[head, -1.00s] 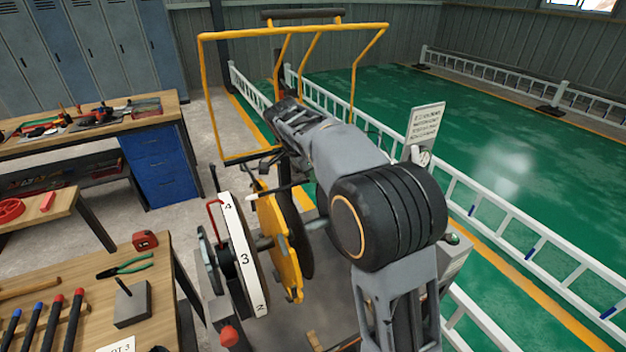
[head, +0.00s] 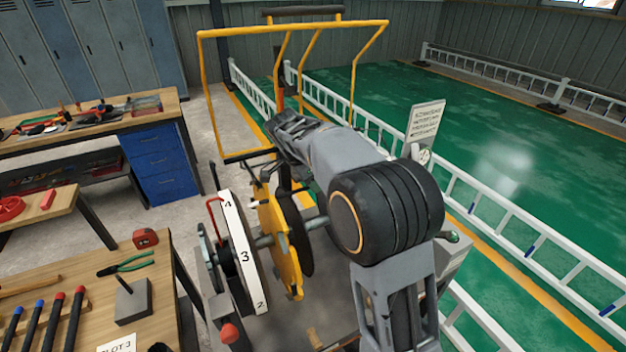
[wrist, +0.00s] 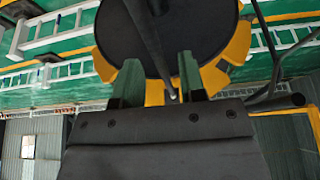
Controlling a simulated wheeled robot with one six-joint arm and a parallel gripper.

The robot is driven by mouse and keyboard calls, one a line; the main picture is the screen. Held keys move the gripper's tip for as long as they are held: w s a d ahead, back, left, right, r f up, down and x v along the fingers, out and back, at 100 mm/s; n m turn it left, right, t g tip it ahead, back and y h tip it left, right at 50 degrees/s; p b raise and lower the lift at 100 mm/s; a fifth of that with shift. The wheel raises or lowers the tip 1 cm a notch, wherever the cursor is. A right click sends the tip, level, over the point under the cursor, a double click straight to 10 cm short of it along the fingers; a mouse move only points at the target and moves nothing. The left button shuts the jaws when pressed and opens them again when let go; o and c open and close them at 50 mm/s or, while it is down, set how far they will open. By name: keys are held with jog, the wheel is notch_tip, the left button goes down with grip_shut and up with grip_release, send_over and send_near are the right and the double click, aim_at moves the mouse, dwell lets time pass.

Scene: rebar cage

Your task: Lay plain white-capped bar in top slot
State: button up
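The plain bar's white cap (head: 253,204) shows in the head view at the upper left of the yellow notched disk (head: 268,225). Most of the bar is hidden there, and I cannot tell how deep it sits in the top slot. In the wrist view a dark rod (wrist: 153,45), apparently this bar, runs across a dark round disk (wrist: 190,25) and down between my fingers. My gripper (wrist: 160,82) has its two fingers apart, with a visible gap around the rod. In the head view my arm hides the fingers.
A white numbered wheel (head: 241,255) and a red pointer (head: 213,215) stand left of the yellow disk. A yellow tube frame (head: 203,90) rises behind. A bench (head: 80,285) with pliers and several colour-capped bars is at lower left. A white fence (head: 500,225) runs along the right.

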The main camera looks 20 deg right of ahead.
jog(key=w+v, duration=0.1)
jog(key=v, duration=1.1)
jog(key=s+d+f+n+t+y, duration=0.1)
jog(key=s+f+n, duration=0.3)
jog(key=s, duration=0.4)
jog(key=s+d+f+n+t+y, duration=0.1)
jog(key=s+d+f+n+y, duration=0.1)
jog(key=s+f+n, duration=0.2)
jog(key=s+d+f+n+t+y, duration=0.1)
jog(key=s+f+n+t, duration=0.1)
jog(key=s+f+n, duration=0.2)
jog(key=s+n, duration=0.3)
jog(key=s, duration=0.5)
jog(key=shift+d+n+b, duration=0.3)
jog(key=shift+f, duration=0.35)
